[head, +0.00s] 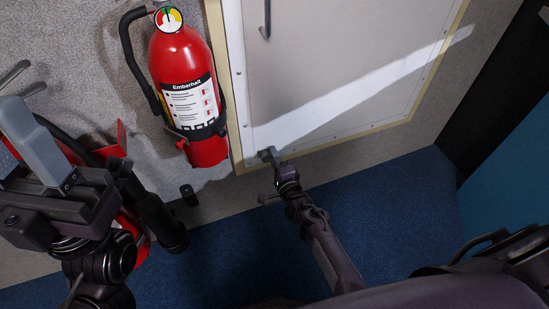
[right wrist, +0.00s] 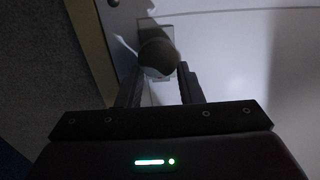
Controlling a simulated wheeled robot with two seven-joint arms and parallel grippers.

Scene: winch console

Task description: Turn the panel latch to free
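The white access panel (head: 340,70) stands in a yellowish frame on the grey wall. Its latch (head: 266,153) is at the panel's lower left corner. In the right wrist view the latch's rounded knob (right wrist: 158,54) shows in front of a pale plate. My right gripper (head: 277,166) reaches up to this corner. Its fingers lie close on both sides of the knob and look shut on it; the contact itself is in shadow. My left gripper (head: 22,150) is at the far left, away from the panel, with its grey fingers apart and nothing seen between them.
A red fire extinguisher (head: 184,85) hangs on the wall just left of the panel. A hooked handle (head: 265,20) is on the panel's upper left. Blue carpet (head: 390,210) below is clear. A dark opening and a blue surface (head: 510,190) are at right.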

